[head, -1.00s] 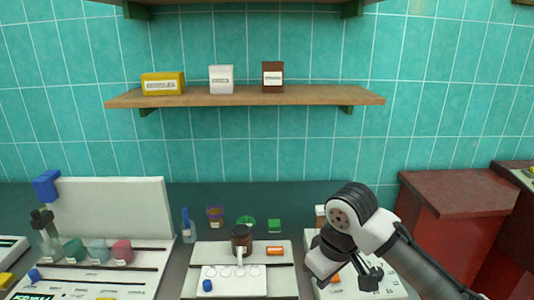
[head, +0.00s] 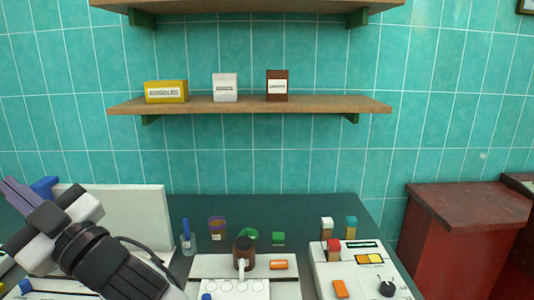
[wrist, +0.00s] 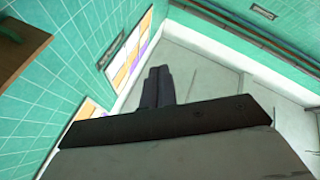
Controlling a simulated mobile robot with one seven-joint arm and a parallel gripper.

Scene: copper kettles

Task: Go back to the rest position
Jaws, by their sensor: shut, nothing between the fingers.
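My gripper (head: 14,188) is raised at the lower left of the head view, in front of the white panel (head: 130,215). Its fingers point up and to the left. In the wrist view my gripper (wrist: 157,72) shows its two dark fingers together, with nothing between them. The wrist camera looks towards the tiled wall and a pale surface, and no work object is near the fingertips.
A wooden shelf (head: 330,105) with three boxes is above. My arm hides much of the left side.

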